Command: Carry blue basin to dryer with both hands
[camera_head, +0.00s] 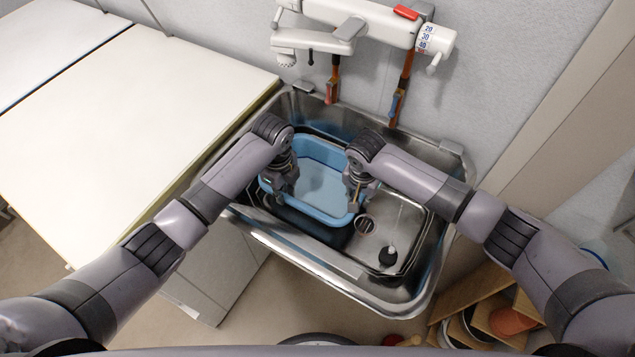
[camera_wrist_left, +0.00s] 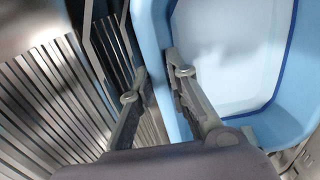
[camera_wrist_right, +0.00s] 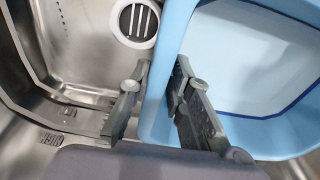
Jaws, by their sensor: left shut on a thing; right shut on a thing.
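The blue basin (camera_head: 318,186) sits low inside the metal sink in the head view, with its pale inside facing up. My left gripper (camera_head: 276,190) is at the basin's left rim. In the left wrist view its fingers (camera_wrist_left: 155,88) straddle the blue wall (camera_wrist_left: 172,60), one inside and one outside. My right gripper (camera_head: 357,198) is at the right rim. In the right wrist view its fingers (camera_wrist_right: 158,85) clasp the basin wall (camera_wrist_right: 170,45) in the same way. Both grippers are shut on the rim. I see no dryer that I can identify.
A white faucet (camera_head: 350,27) is on the wall behind. A white-topped cabinet (camera_head: 120,110) stands left. Shelves with bowls (camera_head: 490,315) are at lower right.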

